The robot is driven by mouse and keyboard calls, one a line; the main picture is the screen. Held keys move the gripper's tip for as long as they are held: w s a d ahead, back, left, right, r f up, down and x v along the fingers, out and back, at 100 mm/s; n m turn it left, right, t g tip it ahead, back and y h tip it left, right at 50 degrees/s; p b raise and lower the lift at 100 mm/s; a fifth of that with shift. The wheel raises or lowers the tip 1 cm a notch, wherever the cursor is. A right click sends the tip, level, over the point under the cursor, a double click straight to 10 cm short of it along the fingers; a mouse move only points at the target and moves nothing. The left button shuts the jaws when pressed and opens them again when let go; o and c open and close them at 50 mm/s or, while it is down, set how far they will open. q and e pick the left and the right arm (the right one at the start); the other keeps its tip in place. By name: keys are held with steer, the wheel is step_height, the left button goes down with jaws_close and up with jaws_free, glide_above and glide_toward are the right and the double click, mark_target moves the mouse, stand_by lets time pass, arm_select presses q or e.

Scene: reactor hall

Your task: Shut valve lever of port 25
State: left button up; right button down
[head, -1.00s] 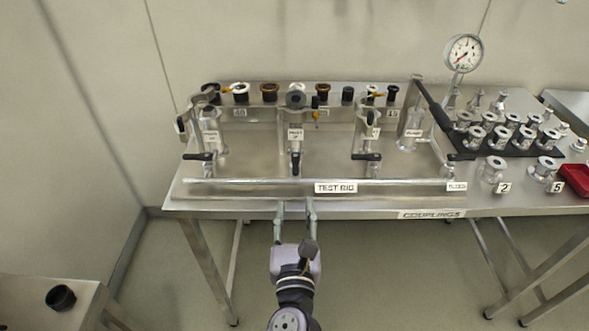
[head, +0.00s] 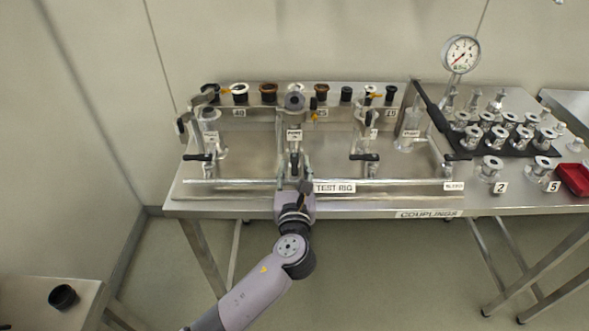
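The test rig (head: 230,190) is a steel bench panel with three ports in a row. The middle port carries a small label (head: 294,135) that is too small to read surely; a plate marked 25 stands to its right. Its black valve lever (head: 295,162) points toward the front, in line with the pipe. The levers of the left port (head: 198,157) and right port (head: 365,157) lie crosswise. My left gripper (head: 295,166) is open, with one finger on each side of the middle lever. Contact cannot be told. My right gripper is not in view.
A front rail (head: 400,181) runs along the rig. A long black-handled lever (head: 432,108) and a pressure gauge (head: 461,54) stand at the right. Several steel couplings (head: 491,168) and a red tray (head: 573,178) occupy the right side. Coloured caps (head: 268,92) line the back.

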arm_select(q)
steer(key=shift+c, duration=0.4)
jaws_close()
